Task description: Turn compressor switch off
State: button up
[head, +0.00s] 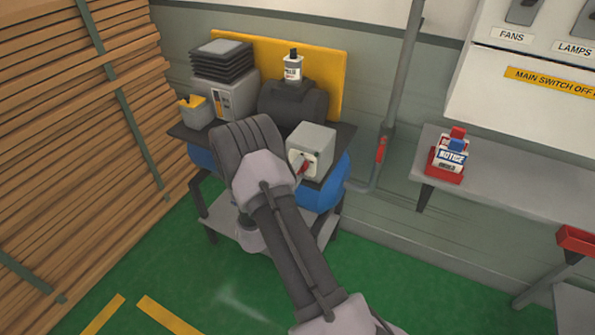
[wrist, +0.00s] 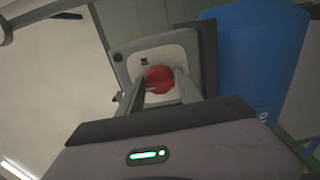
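The compressor switch is a grey box (head: 316,139) with a pale face on the compressor bench. A red knob (head: 304,168) sits on that face, partly hidden by my gripper in the head view. In the wrist view the box (wrist: 125,53) shows tilted, with the round red knob (wrist: 160,75) near the middle of its face. My gripper (wrist: 163,84) is right in front of the knob, with its two fingers apart, one on each side. I cannot tell whether they touch the knob. In the head view my gripper (head: 299,175) is small and partly hidden.
The blue tank (head: 335,185) is below the box and shows at right in the wrist view (wrist: 262,50). A dark motor (head: 300,104) stands behind it. A grey pipe (head: 398,90) rises to the right. Stacked planks (head: 70,110) line the left. Green floor (head: 410,285) is clear at right.

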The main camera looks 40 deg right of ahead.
jog(key=shift+o, duration=1.3)
jog(key=p+v, duration=0.3)
jog(key=v, duration=1.4)
jog(key=shift+a, duration=0.2)
jog(key=shift+s, duration=0.1)
